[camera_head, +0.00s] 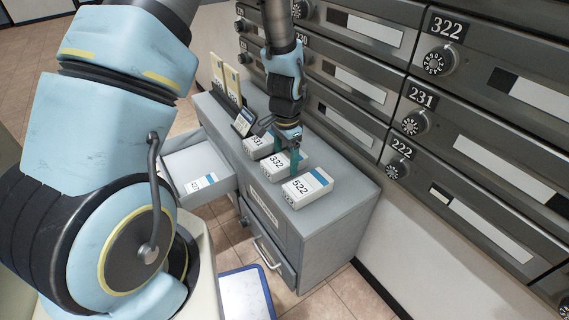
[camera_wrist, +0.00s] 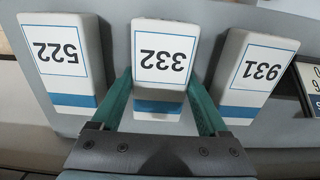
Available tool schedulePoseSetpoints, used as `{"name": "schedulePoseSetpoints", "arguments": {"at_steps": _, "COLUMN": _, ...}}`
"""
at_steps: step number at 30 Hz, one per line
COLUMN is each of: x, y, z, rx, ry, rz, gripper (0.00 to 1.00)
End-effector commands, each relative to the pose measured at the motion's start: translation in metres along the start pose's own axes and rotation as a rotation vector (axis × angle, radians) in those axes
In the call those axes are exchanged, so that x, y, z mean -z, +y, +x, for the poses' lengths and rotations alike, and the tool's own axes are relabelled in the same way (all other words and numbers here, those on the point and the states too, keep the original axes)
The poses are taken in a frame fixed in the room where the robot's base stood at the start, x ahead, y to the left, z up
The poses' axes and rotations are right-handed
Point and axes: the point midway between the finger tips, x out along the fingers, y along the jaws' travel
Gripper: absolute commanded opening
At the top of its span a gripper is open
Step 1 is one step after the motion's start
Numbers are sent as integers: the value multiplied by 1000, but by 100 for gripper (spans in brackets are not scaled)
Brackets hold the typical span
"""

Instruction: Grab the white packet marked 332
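The white packet marked 332 (camera_head: 277,163) lies on the grey cabinet top, in the middle of a row of three. It has a blue stripe and shows upside down in the wrist view (camera_wrist: 162,60). My gripper (camera_head: 283,150) points down over it, with its two teal fingers open. In the wrist view the fingers (camera_wrist: 161,78) stand one on each side of the packet, with narrow gaps visible near its striped end. Whether the fingertips touch its sides cannot be told. The packet rests on the surface and hides part of the fingertips.
Packet 522 (camera_head: 306,187) and packet 931 (camera_head: 256,146) flank it closely. An open drawer (camera_head: 168,165) holds another white packet (camera_head: 201,184). Numbered mailboxes (camera_head: 465,110) line the wall behind. A small dark stand (camera_head: 243,123) is beyond packet 931.

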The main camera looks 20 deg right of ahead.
Motion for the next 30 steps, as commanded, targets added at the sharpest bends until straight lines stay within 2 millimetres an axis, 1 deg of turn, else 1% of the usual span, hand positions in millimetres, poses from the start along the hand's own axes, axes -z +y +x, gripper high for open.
{"name": "schedulePoseSetpoints", "arguments": {"at_steps": 1, "x": 0, "y": 0, "z": 0, "rx": 0, "ry": 0, "rz": 0, "gripper": 64}}
{"name": "schedulePoseSetpoints", "arguments": {"at_steps": 2, "x": 0, "y": 0, "z": 0, "rx": 0, "ry": 0, "rz": 0, "gripper": 61}}
{"name": "schedulePoseSetpoints", "arguments": {"at_steps": 14, "x": 0, "y": 0, "z": 0, "rx": 0, "ry": 0, "rz": 0, "gripper": 16}}
{"name": "schedulePoseSetpoints", "arguments": {"at_steps": 20, "x": 0, "y": 0, "z": 0, "rx": 0, "ry": 0, "rz": 0, "gripper": 14}}
{"name": "schedulePoseSetpoints", "arguments": {"at_steps": 23, "x": 0, "y": 0, "z": -5, "rx": 1, "ry": 1, "rz": 0, "gripper": 14}}
{"name": "schedulePoseSetpoints", "arguments": {"at_steps": 26, "x": 1, "y": -1, "z": -18, "rx": 2, "ry": 3, "rz": -1, "gripper": 14}}
{"name": "schedulePoseSetpoints", "arguments": {"at_steps": 30, "x": 1, "y": -1, "z": -47, "rx": 2, "ry": 4, "rz": 0, "gripper": 14}}
